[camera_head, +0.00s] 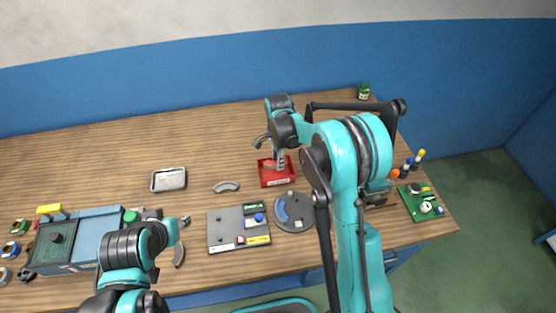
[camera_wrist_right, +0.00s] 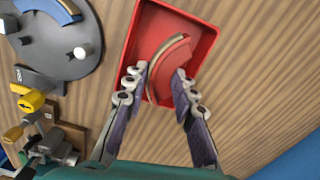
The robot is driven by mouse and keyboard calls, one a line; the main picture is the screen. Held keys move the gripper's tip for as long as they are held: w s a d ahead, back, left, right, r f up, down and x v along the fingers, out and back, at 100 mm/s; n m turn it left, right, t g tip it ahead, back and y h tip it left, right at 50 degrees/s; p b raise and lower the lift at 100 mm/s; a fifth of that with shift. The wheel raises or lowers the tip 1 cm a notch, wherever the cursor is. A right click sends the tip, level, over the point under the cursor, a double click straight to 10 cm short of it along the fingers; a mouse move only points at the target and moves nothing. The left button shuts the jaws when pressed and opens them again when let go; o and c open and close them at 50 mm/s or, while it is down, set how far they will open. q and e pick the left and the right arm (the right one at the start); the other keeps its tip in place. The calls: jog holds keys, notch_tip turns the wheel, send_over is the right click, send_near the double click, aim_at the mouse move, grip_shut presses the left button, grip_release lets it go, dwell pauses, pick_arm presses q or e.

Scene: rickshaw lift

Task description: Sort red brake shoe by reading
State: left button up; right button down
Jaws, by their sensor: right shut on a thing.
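The red brake shoe (camera_wrist_right: 172,68), a curved piece with a tan lining edge, is in the red tray (camera_wrist_right: 203,48). In the right wrist view my right gripper (camera_wrist_right: 163,82) has its fingers on either side of the shoe, shut on it, inside the tray. The head view shows the red tray (camera_head: 278,183) under my right gripper (camera_head: 279,163); the shoe is mostly hidden there. My left gripper (camera_head: 180,220) is low over the table at the left; its fingers are too small to tell. A grey measuring plate (camera_head: 225,236) with a green display (camera_head: 251,209) lies in the middle.
A round grey fixture (camera_head: 294,212) with a blue shoe stands right of the plate. Grey shoes lie at the back (camera_head: 226,187) and near my left gripper (camera_head: 179,255). A metal tray (camera_head: 168,179) is behind. A blue-grey unit (camera_head: 75,240) is at left, a green board (camera_head: 421,203) at right.

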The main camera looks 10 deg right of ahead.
jog(key=shift+f, duration=0.1)
dwell(0.5)
dwell(0.3)
jog(key=c, duration=0.7)
grip_release()
jog(key=shift+c, duration=0.2)
jog(key=shift+r+p, duration=1.9)
jog(key=shift+r, duration=1.6)
